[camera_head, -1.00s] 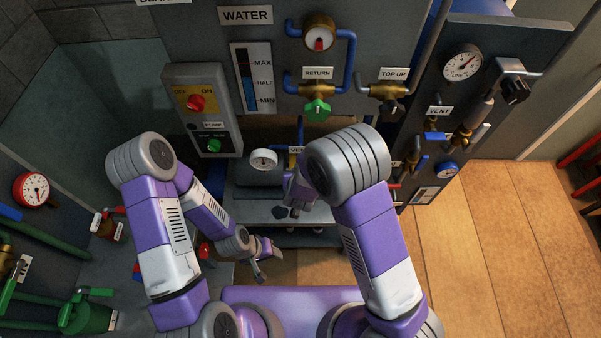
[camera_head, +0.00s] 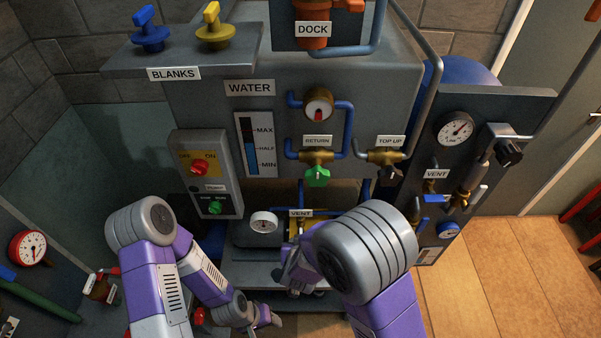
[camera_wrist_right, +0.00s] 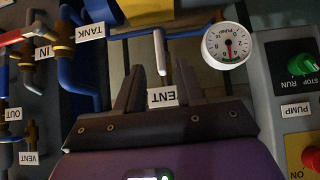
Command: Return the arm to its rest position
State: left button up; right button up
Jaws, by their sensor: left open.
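My left arm (camera_head: 165,290) comes in at the lower left, its elbow bent. Its gripper (camera_head: 266,318) is low in the head view, open, with nothing seen between the fingers. My right arm (camera_head: 375,260) stands at lower centre and its large joint hides part of the space behind it. The right gripper (camera_wrist_right: 160,92) shows in the right wrist view with its two fingers apart. A grey lever (camera_wrist_right: 161,52) and a VENT label (camera_wrist_right: 162,97) appear in the gap; contact with the lever cannot be made out.
The control box (camera_head: 205,175), white gauge (camera_head: 263,222) and green RETURN valve (camera_head: 317,176) are ahead of the arms. A pipe panel (camera_head: 470,105) stands at right, a red gauge (camera_head: 28,248) at far left. The wooden floor (camera_head: 510,270) at right is clear.

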jog(key=s+d+f+g+y+b, duration=0.1)
jog(key=s+d+f+g+b, duration=0.2)
jog(key=f, duration=0.6)
jog(key=s+d+f+g+b, duration=0.1)
jog(key=s+d+f+b, duration=0.25)
jog(key=f, duration=0.55)
jog(key=s+d+f+m+g+y+b, duration=0.2)
jog(key=s+d+f+g+y+b, duration=0.1)
jog(key=s+f+b, duration=0.4)
jog(key=s+f+g, duration=0.1)
jog(key=s+f, duration=0.2)
jog(key=f, duration=0.3)
jog(key=shift+s+f+m+b, duration=0.2)
jog(key=shift+s+m+b, duration=0.1)
jog(key=shift+s, duration=0.1)
